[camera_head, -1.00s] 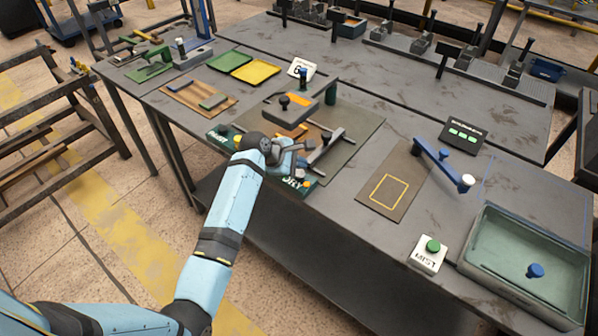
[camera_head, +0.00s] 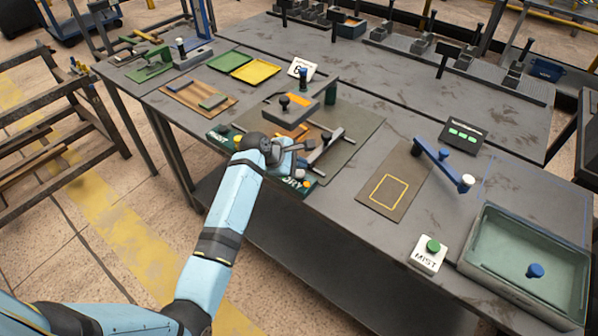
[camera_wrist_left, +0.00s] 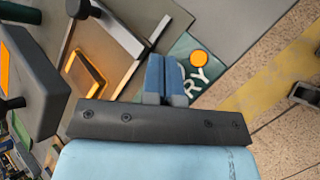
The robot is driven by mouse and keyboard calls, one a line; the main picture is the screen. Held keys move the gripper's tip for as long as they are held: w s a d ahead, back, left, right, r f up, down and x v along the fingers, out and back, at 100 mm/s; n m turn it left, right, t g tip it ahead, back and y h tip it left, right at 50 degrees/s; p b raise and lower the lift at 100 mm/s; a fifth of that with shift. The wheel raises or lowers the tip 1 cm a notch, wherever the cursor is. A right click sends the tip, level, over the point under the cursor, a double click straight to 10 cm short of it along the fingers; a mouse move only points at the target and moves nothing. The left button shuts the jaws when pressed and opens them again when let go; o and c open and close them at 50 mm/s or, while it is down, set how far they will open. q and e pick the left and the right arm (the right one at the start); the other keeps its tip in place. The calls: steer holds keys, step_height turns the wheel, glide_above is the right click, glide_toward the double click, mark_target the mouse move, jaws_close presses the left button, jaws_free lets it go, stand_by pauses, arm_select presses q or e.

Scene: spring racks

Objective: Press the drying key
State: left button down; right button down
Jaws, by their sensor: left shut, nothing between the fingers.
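A dark green strip with the letters DRY (camera_head: 293,184) lies along the front edge of the bench. In the left wrist view its round orange key (camera_wrist_left: 199,59) shows beside the letters RY; the D is hidden by my fingers. My left gripper (camera_head: 300,165) is over this strip, fingers pointing down towards it. In the left wrist view the blue fingers of my left gripper (camera_wrist_left: 160,65) are together and empty, just left of the orange key. I cannot tell whether they touch the strip. My right gripper is not in view.
A press-like fixture with an orange block (camera_head: 290,113) and metal rods stands just behind my left gripper. A white box with a green button, marked MIST (camera_head: 428,258), and a green tray (camera_head: 480,275) are at the right. A marked brown mat (camera_head: 395,185) lies between.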

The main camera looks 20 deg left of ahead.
arm_select(q)
steer(key=shift+f, duration=0.1)
stand_by(0.3)
steer(key=shift+f+p, duration=0.25)
steer(key=shift+p, duration=0.2)
steer(key=shift+f, duration=0.1)
steer(key=shift+f, duration=0.65)
stand_by(0.4)
steer(key=shift+r, duration=0.1)
steer(key=shift+r+p, duration=0.75)
steer(key=shift+p, duration=0.25)
steer(key=shift+r+p, duration=0.2)
steer(key=shift+p, duration=0.15)
steer(key=shift+r, duration=0.1)
